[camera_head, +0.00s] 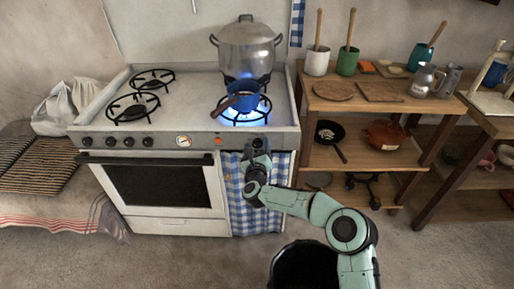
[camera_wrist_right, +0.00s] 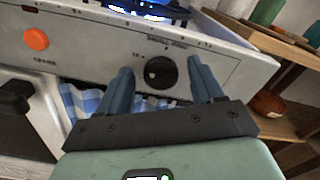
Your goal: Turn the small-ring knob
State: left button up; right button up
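The small-ring knob (camera_wrist_right: 161,72) is round and black, on the stove's pale front panel under the lettering "SMALL RING". In the right wrist view it sits between the two blue fingers of my right gripper (camera_wrist_right: 162,80). The fingers are apart, one on each side, with visible gaps to the knob, so the gripper is open. In the head view my right gripper (camera_head: 257,147) is at the panel's right end and hides the knob. My left gripper is not in view.
A small blue pot (camera_head: 242,95) stands over blue flame at the front right burner. A large lidded pot (camera_head: 246,48) stands behind it. An orange button (camera_wrist_right: 36,39) is left of the knob. A checked cloth (camera_head: 232,190) hangs below. Wooden shelves (camera_head: 385,105) stand at right.

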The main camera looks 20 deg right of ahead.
jog(key=c, duration=1)
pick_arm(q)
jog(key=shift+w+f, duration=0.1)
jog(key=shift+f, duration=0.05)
pick_arm(e)
jog(key=shift+n, duration=0.4)
jog(key=n, duration=0.2)
jog(key=shift+f+n+b, duration=0.1)
jog(key=shift+n+b, duration=0.3)
jog(key=n, duration=0.3)
jog(key=shift+a+n+b, duration=0.1)
jog(key=shift+n+b, duration=0.2)
jog(key=shift+n, duration=0.1)
jog(key=n, duration=0.3)
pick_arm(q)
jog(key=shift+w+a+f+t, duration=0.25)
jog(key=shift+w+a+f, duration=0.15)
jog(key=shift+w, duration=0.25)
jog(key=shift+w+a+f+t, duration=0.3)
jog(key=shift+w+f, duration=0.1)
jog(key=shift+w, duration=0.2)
pick_arm(e)
jog(key=shift+f+n, duration=0.15)
jog(key=shift+n, duration=1.55)
